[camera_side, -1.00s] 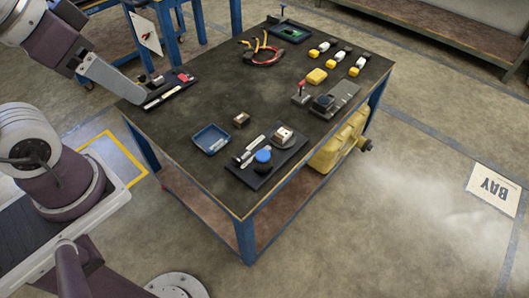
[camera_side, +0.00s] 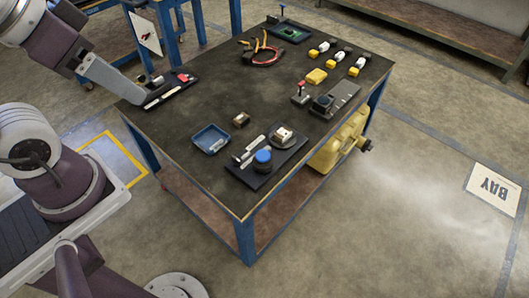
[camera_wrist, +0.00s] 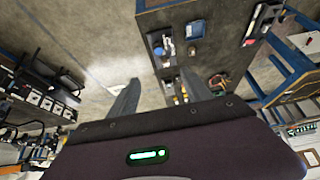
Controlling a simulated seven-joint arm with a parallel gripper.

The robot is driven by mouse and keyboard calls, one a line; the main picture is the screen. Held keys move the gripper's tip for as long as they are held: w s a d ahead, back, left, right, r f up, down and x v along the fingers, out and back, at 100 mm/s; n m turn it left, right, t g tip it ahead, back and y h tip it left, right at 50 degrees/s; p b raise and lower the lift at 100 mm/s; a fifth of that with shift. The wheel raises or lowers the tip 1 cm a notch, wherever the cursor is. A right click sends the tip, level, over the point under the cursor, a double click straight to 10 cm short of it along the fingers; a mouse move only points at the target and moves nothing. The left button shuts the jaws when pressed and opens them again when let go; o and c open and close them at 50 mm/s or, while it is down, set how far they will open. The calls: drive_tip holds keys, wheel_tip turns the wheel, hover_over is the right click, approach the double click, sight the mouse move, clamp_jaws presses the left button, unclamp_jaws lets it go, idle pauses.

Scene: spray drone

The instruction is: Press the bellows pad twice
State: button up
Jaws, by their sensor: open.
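A round pad with a blue cap (camera_side: 263,156), which looks like the bellows pad, stands on a black base plate (camera_side: 255,179) at the table's front corner. My gripper (camera_side: 138,99) is at the table's left end, well away from the blue pad. In the wrist view my gripper (camera_wrist: 161,89) shows two grey fingers spread apart with nothing between them.
A blue tray (camera_side: 211,139) and a small brown block (camera_side: 240,119) sit left of the plate. A dark tool tray (camera_side: 170,93) lies close to my gripper. A red-topped lever (camera_side: 300,93) stands farther right. The middle of the table (camera_side: 222,85) is clear.

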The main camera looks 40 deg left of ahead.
drive_tip(key=shift+w, duration=0.1)
drive_tip(key=c, duration=0.3)
drive_tip(key=w+m, duration=0.2)
drive_tip(key=w, duration=0.2)
drive_tip(key=w+m+g, duration=0.1)
drive_tip(key=w+m, duration=0.1)
drive_tip(key=w, duration=0.1)
drive_tip(key=shift+w+r, duration=0.1)
drive_tip(key=shift+w, duration=0.3)
clamp_jaws()
drive_tip(key=w+f+m+g, duration=0.2)
drive_tip(key=w+f+m, duration=0.4)
drive_tip(key=w, duration=0.6)
drive_tip(key=w+d+f+m+g, duration=0.1)
drive_tip(key=w+f+m, duration=0.3)
drive_tip(key=f, duration=0.6)
drive_tip(key=w+f+m+g, duration=0.1)
drive_tip(key=w+f+m, duration=0.3)
drive_tip(key=f, duration=0.7)
drive_tip(key=shift+w+d+f+g, duration=0.15)
drive_tip(key=shift+w+d+g, duration=0.2)
drive_tip(key=shift+w, duration=0.4)
